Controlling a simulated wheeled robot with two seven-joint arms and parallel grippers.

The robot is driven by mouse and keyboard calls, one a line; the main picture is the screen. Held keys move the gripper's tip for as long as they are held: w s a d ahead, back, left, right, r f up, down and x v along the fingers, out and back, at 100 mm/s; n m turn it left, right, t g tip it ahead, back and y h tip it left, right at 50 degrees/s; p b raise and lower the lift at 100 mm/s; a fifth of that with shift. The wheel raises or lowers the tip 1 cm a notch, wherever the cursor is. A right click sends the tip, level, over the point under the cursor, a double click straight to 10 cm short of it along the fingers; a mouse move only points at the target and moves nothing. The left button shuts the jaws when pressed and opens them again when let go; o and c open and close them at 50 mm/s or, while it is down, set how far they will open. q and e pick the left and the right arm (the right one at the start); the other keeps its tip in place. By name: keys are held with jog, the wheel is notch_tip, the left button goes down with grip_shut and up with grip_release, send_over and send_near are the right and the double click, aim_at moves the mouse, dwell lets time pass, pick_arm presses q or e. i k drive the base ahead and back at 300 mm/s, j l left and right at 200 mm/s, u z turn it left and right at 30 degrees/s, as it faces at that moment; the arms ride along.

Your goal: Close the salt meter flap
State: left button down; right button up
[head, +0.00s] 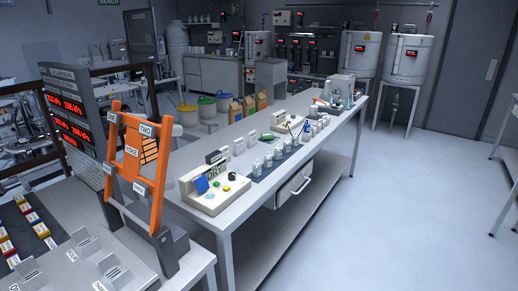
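Neither of my grippers shows in the head view. I cannot make out for certain which thing is the salt meter or its flap. A second cream-coloured instrument (287,124) sits farther along the same bench. Two white tanks with red displays (361,55) and (409,58) stand at the back right.
The long grey bench (250,210) carries several small bottles (268,160) and has a drawer (294,184). An orange frame (137,165) stands on a side table at left. Bags (235,112) and buckets stand behind. The floor (420,200) at right is clear.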

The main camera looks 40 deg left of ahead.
aim_at(202, 182)
jog(key=i+u, duration=0.2)
jog(key=i, duration=0.55)
jog(key=i+l+u, duration=0.2)
jog(key=i, duration=0.5)
